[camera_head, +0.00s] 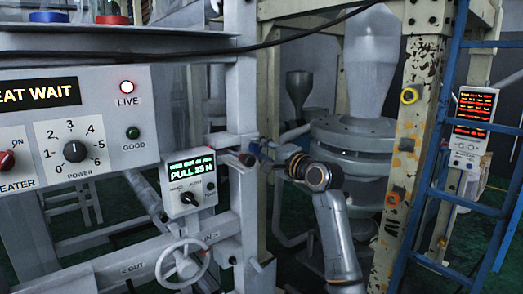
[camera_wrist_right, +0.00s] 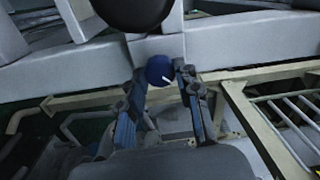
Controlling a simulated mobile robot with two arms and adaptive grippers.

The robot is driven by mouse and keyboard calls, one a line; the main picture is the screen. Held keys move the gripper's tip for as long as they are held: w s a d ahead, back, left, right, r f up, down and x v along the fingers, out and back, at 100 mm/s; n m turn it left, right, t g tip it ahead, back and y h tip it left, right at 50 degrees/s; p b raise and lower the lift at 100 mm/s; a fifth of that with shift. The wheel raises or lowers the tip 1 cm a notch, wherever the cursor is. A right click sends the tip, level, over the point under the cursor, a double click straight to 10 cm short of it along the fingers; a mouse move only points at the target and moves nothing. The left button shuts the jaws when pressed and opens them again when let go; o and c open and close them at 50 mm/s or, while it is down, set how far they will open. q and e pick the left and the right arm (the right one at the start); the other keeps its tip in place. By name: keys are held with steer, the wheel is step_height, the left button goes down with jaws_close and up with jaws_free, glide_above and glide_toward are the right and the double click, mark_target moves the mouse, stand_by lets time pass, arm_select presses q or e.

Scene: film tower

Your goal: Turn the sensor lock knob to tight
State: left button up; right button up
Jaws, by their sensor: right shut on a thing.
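A round blue knob with a white mark (camera_wrist_right: 160,69) sits between the fingertips of my right gripper (camera_wrist_right: 163,82) in the wrist view. I take it as the sensor lock knob. The two fingers are shut on its sides. In the head view my right gripper (camera_head: 264,153) reaches leftward to the frame's post, and its fingers mostly hide the knob. A small grey box (camera_head: 188,182) left of it shows green text reading "PULL" and a number I cannot read surely. My left gripper is not in view.
A dark round end (camera_head: 247,160) sticks out beside my right fingers. A handwheel (camera_head: 182,262) is below the grey box. A heater panel (camera_head: 80,120) with a lit red LIVE lamp is at left. A blue ladder (camera_head: 435,150) and a chipped cream post (camera_head: 412,130) stand at right.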

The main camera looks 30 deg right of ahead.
steer(key=o, duration=1.2)
steer(key=shift+c, duration=0.2)
steer(key=s, duration=1.2)
steer(key=shift+d+f, duration=0.25)
steer(key=shift+d, duration=0.2)
